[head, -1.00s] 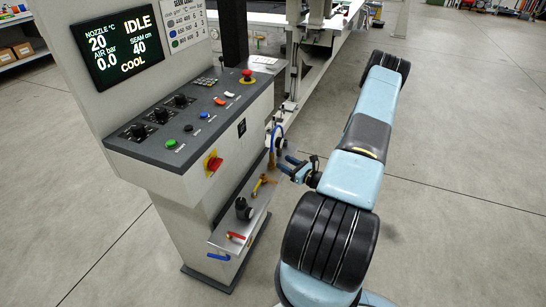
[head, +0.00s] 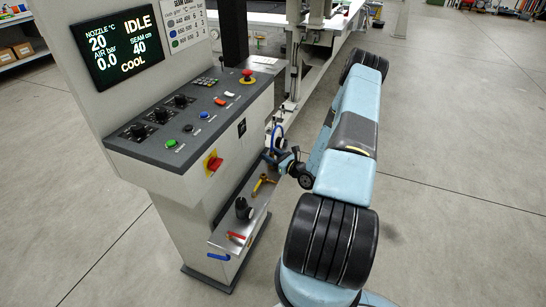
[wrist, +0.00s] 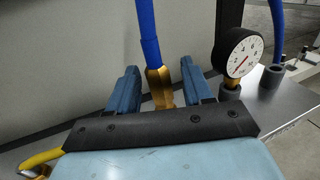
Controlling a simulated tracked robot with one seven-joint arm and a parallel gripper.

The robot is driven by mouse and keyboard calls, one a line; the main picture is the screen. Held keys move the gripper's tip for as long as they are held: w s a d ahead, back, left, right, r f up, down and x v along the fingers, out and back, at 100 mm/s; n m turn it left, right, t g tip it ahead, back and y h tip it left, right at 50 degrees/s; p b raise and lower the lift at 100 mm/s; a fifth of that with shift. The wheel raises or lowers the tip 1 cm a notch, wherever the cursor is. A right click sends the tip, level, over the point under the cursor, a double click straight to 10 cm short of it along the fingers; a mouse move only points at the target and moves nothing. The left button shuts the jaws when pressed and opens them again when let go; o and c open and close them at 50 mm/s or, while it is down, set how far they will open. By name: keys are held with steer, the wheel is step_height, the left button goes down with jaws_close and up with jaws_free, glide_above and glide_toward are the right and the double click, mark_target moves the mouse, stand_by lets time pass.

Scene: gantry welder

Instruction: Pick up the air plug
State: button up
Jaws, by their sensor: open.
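The air plug (wrist: 158,82) is a brass fitting on the lower end of a blue hose (wrist: 149,35), upright in the wrist view. My gripper (wrist: 159,88) is open, with one blue finger on each side of the brass fitting. I see gaps between the fitting and both fingers. The fitting's lower end is hidden behind my gripper's black plate. In the head view my gripper (head: 274,158) is at the far end of the console's side shelf, by the blue hose (head: 278,132); the fitting is too small to tell there.
A pressure gauge (wrist: 242,53) stands close right of my fingers, with a second blue hose (wrist: 277,25) in a grey holder beyond. The shelf (head: 224,238) also bears a yellow-handled valve (head: 263,183), a black fitting (head: 243,208) and a red handle (head: 236,236). The console (head: 185,120) is close on the left.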

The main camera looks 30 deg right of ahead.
mark_target(273, 151)
jaws_close()
stand_by(0.3)
steer(key=shift+r, duration=0.15)
steer(key=shift+r, duration=0.25)
step_height(273, 151, up, 2)
steer(key=shift+r, duration=0.1)
steer(key=s+d+r, duration=0.3)
steer(key=s+r, duration=0.9)
steer(key=s, duration=0.1)
steer(key=shift+s+d, duration=0.2)
steer(key=shift+s, duration=0.15)
steer(key=shift+r, duration=0.15)
